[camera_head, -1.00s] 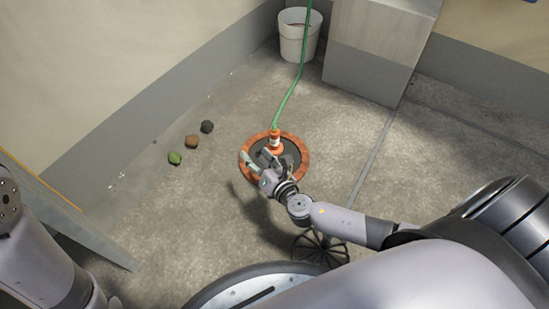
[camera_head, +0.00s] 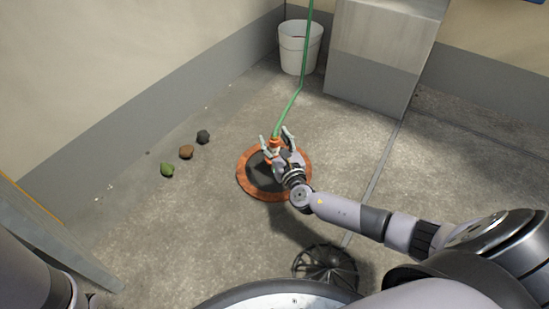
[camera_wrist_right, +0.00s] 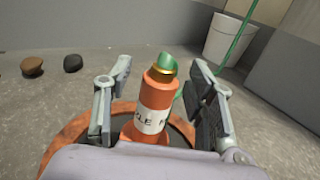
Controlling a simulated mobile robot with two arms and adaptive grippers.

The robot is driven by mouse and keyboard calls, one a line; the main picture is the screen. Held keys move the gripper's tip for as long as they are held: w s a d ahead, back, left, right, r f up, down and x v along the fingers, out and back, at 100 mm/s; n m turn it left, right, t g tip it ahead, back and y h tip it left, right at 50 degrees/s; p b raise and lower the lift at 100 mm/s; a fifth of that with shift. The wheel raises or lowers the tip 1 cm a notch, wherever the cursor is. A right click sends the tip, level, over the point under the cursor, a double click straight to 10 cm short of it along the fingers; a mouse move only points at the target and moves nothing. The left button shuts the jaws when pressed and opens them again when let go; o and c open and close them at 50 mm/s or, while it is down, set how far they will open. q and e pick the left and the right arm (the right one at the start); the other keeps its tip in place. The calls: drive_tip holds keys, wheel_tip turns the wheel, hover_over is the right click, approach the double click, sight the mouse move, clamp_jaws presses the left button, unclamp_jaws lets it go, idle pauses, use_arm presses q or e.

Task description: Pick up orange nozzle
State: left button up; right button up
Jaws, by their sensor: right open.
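The orange nozzle (camera_head: 274,144) stands on a round dark disc with an orange rim (camera_head: 248,184) on the floor, with a green hose (camera_head: 290,106) running from its top. In the right wrist view the nozzle (camera_wrist_right: 155,100) shows a white label with dark letters and a brass collar at its top. My right gripper (camera_head: 276,136) is open at the nozzle, and the wrist view shows its fingers (camera_wrist_right: 158,92) on both sides of it with gaps. The gripper hides the nozzle's lower part in the head view. No left gripper shows clearly.
Three stones, green (camera_head: 167,170), brown (camera_head: 186,152) and dark (camera_head: 203,136), lie left of the disc. A white bucket (camera_head: 298,50) and a grey block (camera_head: 372,60) stand behind. A black round grate (camera_head: 325,265) lies in front. Open concrete floor surrounds the disc.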

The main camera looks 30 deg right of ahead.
drive_tip(key=shift+c, duration=0.3)
clamp_jaws()
idle(0.4)
